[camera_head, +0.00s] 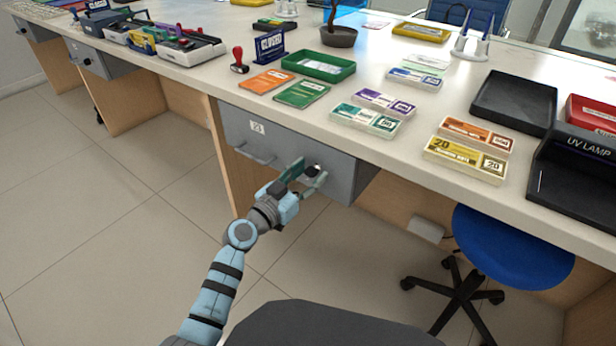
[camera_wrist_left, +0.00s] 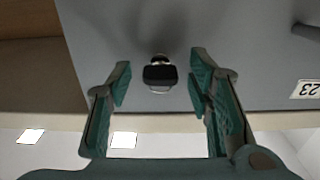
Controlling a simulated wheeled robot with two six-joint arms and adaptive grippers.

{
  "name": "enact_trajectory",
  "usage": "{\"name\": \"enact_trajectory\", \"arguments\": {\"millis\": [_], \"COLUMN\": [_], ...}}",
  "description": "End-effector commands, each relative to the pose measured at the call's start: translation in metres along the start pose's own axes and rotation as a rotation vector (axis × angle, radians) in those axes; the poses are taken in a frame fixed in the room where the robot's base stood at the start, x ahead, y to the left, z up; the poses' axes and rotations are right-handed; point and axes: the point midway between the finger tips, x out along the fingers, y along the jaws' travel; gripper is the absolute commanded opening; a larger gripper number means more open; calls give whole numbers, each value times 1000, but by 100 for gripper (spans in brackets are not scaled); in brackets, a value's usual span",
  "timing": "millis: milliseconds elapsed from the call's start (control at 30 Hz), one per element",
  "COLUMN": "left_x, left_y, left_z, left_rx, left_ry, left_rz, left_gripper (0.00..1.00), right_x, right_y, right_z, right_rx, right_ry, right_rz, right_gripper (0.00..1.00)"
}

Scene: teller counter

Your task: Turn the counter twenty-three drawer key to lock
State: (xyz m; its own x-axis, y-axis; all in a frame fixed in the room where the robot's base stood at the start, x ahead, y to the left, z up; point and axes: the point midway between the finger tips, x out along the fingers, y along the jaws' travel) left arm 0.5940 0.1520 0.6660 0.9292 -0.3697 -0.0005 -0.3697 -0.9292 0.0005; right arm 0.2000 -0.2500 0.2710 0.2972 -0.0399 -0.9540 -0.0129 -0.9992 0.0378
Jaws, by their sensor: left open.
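The counter twenty-three drawer (camera_head: 290,150) is a grey metal front under the counter, with a small number label and a bar handle (camera_head: 254,155). The "23" label (camera_wrist_left: 306,89) shows upside down at the right of the left wrist view. The key (camera_wrist_left: 160,75) has a dark head and sits in the lock on the drawer front. In the head view the key (camera_head: 313,169) is small and partly hidden by the fingers. My left gripper (camera_head: 306,177) is open, and its green-padded fingers (camera_wrist_left: 160,82) stand on both sides of the key, apart from it. My right gripper is not in view.
Banknote bundles (camera_head: 366,119), a green tray (camera_head: 318,66), booklets and a red-handled stamp (camera_head: 238,60) lie on the white counter above. A blue stool (camera_head: 512,245) stands at the right. The floor at left is clear.

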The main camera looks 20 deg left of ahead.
Motion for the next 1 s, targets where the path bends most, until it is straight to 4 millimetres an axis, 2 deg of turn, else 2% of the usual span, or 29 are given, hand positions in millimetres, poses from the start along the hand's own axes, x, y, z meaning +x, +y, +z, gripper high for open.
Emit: {"name": "enact_trajectory", "arguments": {"millis": [167, 400, 467, 767, 1000], "left_x": [0, 0, 0, -1, -1], "left_y": [0, 0, 0, 0, 0], "left_z": [0, 0, 0, 0, 0], "left_rx": [0, -1, -1, -28, -141], "left_ry": [0, 0, 0, 0, 0], "left_rz": [0, 0, 0, -1, -1], "left_gripper": [47, 8, 0, 0, 0], "right_x": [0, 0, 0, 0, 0], "right_y": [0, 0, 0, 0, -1], "right_z": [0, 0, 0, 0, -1], "right_rx": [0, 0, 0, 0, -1], "right_ry": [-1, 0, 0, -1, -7], "right_rz": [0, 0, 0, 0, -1], "right_gripper": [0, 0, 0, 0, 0]}}
